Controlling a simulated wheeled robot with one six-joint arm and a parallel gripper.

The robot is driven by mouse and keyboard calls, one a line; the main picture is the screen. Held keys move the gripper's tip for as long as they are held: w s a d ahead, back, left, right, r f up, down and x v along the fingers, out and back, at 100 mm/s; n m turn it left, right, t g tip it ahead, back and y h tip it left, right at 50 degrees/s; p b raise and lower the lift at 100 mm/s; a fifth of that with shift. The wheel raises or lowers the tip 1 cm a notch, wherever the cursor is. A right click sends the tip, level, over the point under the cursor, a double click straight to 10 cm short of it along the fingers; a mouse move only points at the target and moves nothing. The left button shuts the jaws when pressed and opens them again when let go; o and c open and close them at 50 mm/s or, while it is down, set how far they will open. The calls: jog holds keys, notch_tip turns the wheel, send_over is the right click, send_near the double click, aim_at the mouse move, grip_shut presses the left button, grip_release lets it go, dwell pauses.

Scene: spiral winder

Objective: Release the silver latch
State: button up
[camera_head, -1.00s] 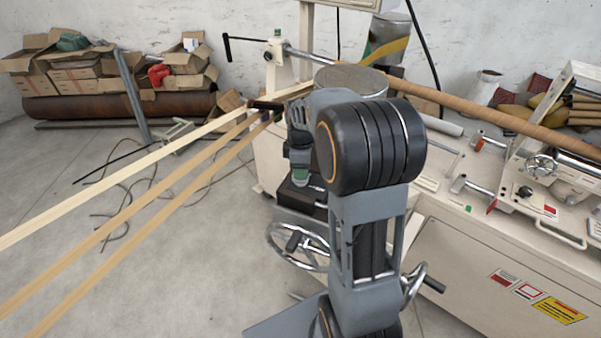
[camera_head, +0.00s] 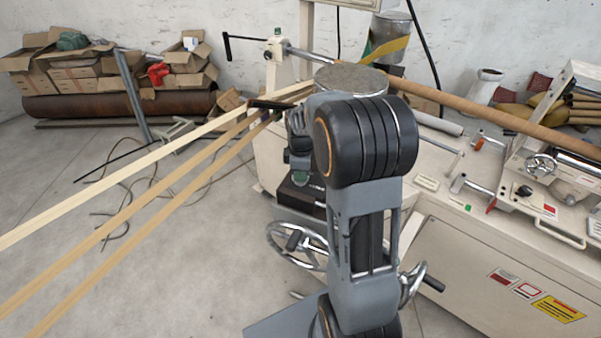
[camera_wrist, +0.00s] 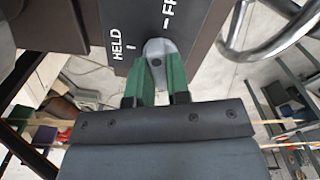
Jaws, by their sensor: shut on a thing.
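The silver latch (camera_wrist: 158,52) shows in the wrist view as a small rounded grey lever on a dark panel. It sits between a "HELD" mark on its left and a partly cut-off mark starting "FR" on its right. My gripper (camera_wrist: 156,72) has its two green fingers closed around the latch, one on each side. The dark box (camera_head: 303,192) of the machine shows below my wrist there.
A chrome handwheel (camera_head: 290,245) stands close to my arm, and its rim also shows in the wrist view (camera_wrist: 265,48). Paper strips (camera_head: 120,215) run in from the left to the machine. The machine body (camera_head: 480,265) fills the right. Open floor lies at left.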

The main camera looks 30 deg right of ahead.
grip_shut()
jog(key=shift+m+b, duration=0.3)
jog(key=shift+m, duration=1.9)
jog(key=o, duration=0.7)
grip_release()
jog(key=shift+r, duration=0.15)
notch_tip(320, 180, up, 14)
jog(key=shift+f+b, duration=0.2)
jog(key=shift+b, duration=0.15)
